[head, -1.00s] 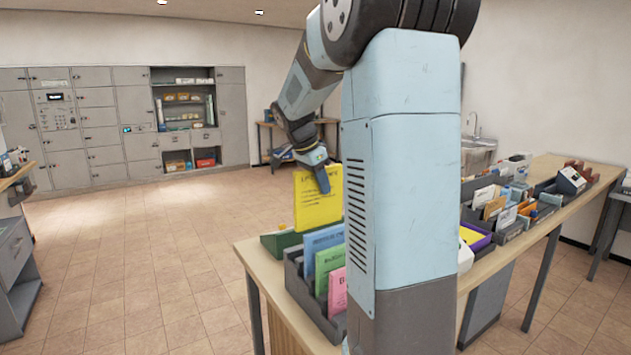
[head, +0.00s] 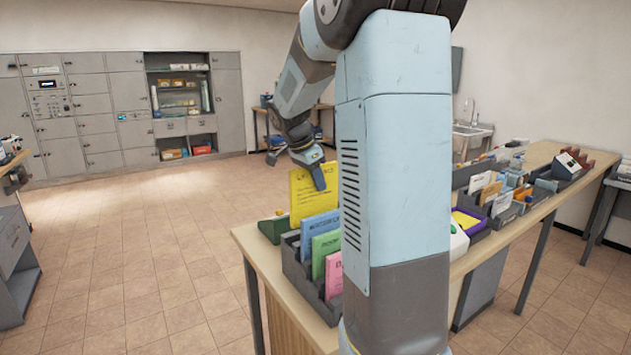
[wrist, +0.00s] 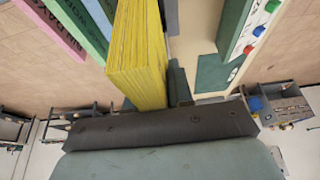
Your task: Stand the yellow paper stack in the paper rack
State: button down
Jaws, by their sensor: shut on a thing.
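The yellow paper stack (head: 314,194) is upright in my gripper (head: 318,178), at the back end of the paper rack. My gripper is shut on its upper edge. The grey paper rack (head: 296,262) stands on the wooden table and holds blue (head: 318,230), green (head: 325,246) and pink (head: 333,275) stacks. In the wrist view the yellow stack (wrist: 138,55) fills the middle, beside the blue and green stacks. The lower edge of the yellow stack is near the rack's rear slot; I cannot tell whether it is inside or touching.
A dark green box (head: 272,229) sits on the table just behind the rack. My arm column hides part of the table. To the right are a purple tray (head: 468,222) and grey organizers with cards (head: 500,205). Open tiled floor (head: 150,240) lies to the left.

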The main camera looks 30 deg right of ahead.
aim_at(316, 210)
jog(key=shift+f, duration=0.2)
dwell(0.3)
jog(key=shift+f, duration=2)
jog(key=shift+f, duration=2.35)
jog(key=c, duration=0.9)
grip_release()
jog(key=shift+r, duration=3.5)
jog(key=shift+a, duration=0.1)
